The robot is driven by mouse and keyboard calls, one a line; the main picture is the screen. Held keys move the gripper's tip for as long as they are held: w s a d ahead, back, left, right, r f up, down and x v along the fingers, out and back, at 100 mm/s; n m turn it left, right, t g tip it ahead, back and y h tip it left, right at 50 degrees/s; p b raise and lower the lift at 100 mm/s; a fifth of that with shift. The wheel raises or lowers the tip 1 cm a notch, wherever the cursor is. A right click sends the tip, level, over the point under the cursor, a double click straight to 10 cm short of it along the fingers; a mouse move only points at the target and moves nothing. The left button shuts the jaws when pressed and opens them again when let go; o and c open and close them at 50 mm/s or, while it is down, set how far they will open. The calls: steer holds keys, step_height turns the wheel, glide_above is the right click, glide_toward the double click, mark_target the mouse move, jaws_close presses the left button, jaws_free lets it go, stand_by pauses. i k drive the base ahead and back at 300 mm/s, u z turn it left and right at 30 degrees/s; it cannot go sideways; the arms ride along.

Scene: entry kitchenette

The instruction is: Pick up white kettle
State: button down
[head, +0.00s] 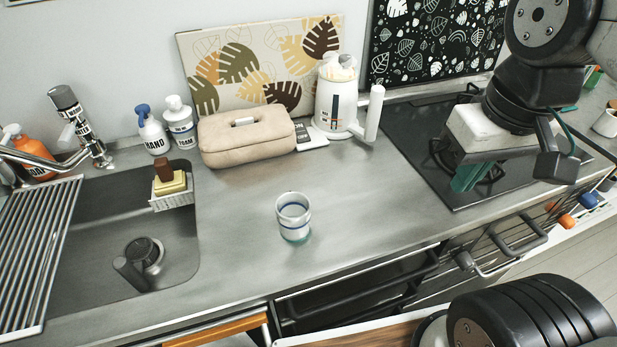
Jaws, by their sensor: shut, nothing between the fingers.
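The white kettle (328,108) stands upright at the back of the counter, against a leaf-patterned board. It has a dark vertical strip on its front and a thick white upright handle (374,112) on its right side. Its top looks lumpy and is hard to make out. My gripper (466,178) is at the upper right, over the black cooktop, to the right of the kettle and apart from it. Its green fingertips are together and empty, pointing down.
A beige tissue case (245,142) sits close left of the kettle. A blue-striped cup (293,218) stands on the counter in front. Two soap bottles (153,130), a sink (150,240) and a faucet (40,155) are at left. The counter between cup and cooktop (430,150) is clear.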

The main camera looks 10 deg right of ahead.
mark_target(335, 110)
steer(key=k, duration=1.3)
steer(key=z, duration=0.8)
steer(key=i, duration=1.3)
steer(key=u, duration=0.65)
steer(key=i, duration=0.35)
steer(key=u, duration=0.45)
